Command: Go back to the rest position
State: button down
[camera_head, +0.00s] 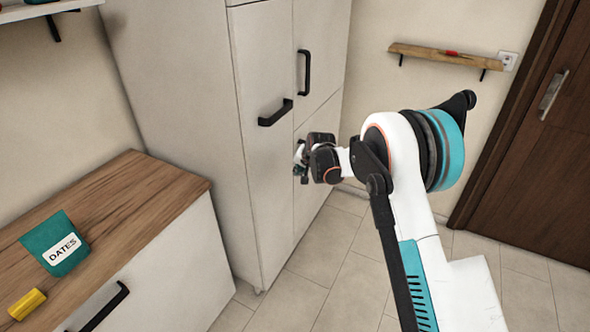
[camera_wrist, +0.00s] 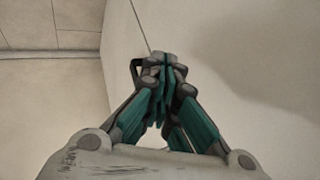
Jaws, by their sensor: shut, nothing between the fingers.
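My gripper (camera_head: 300,160) is at the end of my raised arm, in front of the tall white cabinet (camera_head: 180,110) in the head view. In the wrist view my gripper (camera_wrist: 162,62) has its teal and grey fingers drawn together at the tips, with nothing between them. A pale cabinet surface (camera_wrist: 230,60) fills the right of the wrist view, close to the fingers. I cannot tell whether the fingertips touch it.
A wooden counter (camera_head: 150,195) at left holds a teal DATES packet (camera_head: 58,245) and a yellow object (camera_head: 27,304). Black handles (camera_head: 275,113) stick out from the cabinet. A wall shelf (camera_head: 440,56) and a brown door (camera_head: 530,150) are at right. Tiled floor (camera_head: 290,300) is open below.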

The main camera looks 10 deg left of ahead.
jog(key=s+d+r+h, duration=0.1)
jog(key=s+d+r, duration=0.5)
jog(key=r, duration=0.2)
jog(key=s+d+r+n, duration=0.1)
jog(key=s+d+r, duration=0.5)
jog(key=r, duration=0.3)
jog(key=s+d+r+h, duration=0.1)
jog(key=s+d+r, duration=0.5)
jog(key=s+r, duration=0.15)
jog(key=s+d+r+n, duration=0.15)
jog(key=s+d, duration=0.25)
jog(key=s, duration=0.4)
jog(key=s+d+r+m, duration=0.1)
jog(key=s+d+r, duration=0.25)
jog(key=s, duration=0.35)
jog(key=s+d+f+h, duration=0.1)
jog(key=s+d+f, duration=0.1)
jog(key=s, duration=0.6)
jog(key=s+d+f+n, duration=0.1)
jog(key=s+d+f, duration=0.2)
jog(key=s, duration=0.5)
jog(key=shift+d+f+t+h, duration=0.2)
jog(key=shift+f+t+h, duration=0.1)
jog(key=shift+t+h, duration=0.1)
